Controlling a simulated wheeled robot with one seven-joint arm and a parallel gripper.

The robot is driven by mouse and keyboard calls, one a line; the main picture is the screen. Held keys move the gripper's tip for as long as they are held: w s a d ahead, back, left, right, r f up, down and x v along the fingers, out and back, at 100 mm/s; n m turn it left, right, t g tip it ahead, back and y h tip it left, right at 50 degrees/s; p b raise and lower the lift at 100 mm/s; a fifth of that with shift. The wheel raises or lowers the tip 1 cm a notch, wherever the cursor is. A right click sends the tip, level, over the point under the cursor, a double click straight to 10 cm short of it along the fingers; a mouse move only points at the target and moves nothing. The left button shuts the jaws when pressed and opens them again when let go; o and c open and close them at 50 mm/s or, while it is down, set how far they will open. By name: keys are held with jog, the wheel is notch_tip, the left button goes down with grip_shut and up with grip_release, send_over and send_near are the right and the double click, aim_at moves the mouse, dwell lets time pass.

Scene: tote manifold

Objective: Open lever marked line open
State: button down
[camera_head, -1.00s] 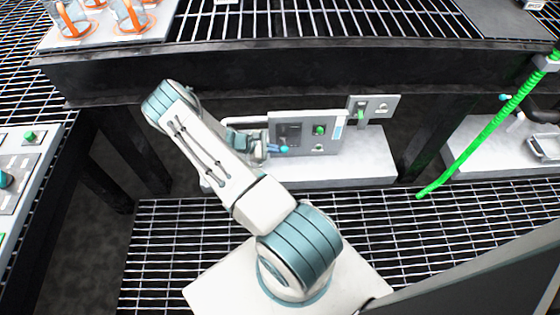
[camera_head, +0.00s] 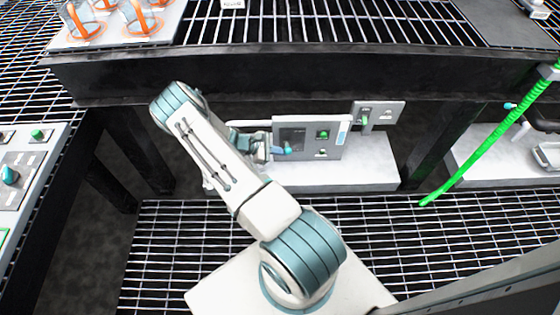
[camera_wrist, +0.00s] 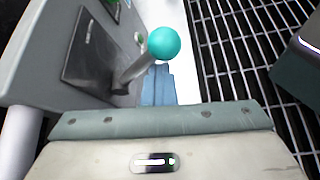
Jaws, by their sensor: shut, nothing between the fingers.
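A lever with a teal ball knob (camera_wrist: 164,43) and a grey stem sticks out from a dark plate on a grey panel in the wrist view. The knob also shows small in the head view (camera_head: 287,150), on the left part of the panel (camera_head: 310,136). No marking on it can be read. My gripper (camera_wrist: 158,88) is shut and empty; its bluish fingers show just below and behind the knob in the wrist view. In the head view my gripper (camera_head: 262,150) is just left of the knob, partly hidden by my arm. Contact with the lever cannot be told.
The panel stands on a white shelf (camera_head: 350,175) beneath a dark beam (camera_head: 300,75). A green hose (camera_head: 480,150) hangs further right. Metal grating (camera_head: 430,225) covers the floor.

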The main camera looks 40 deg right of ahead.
jog(key=p+v, duration=0.3)
jog(key=v, duration=1)
jog(key=shift+w+a+r, duration=0.15)
jog(key=shift+a, duration=0.2)
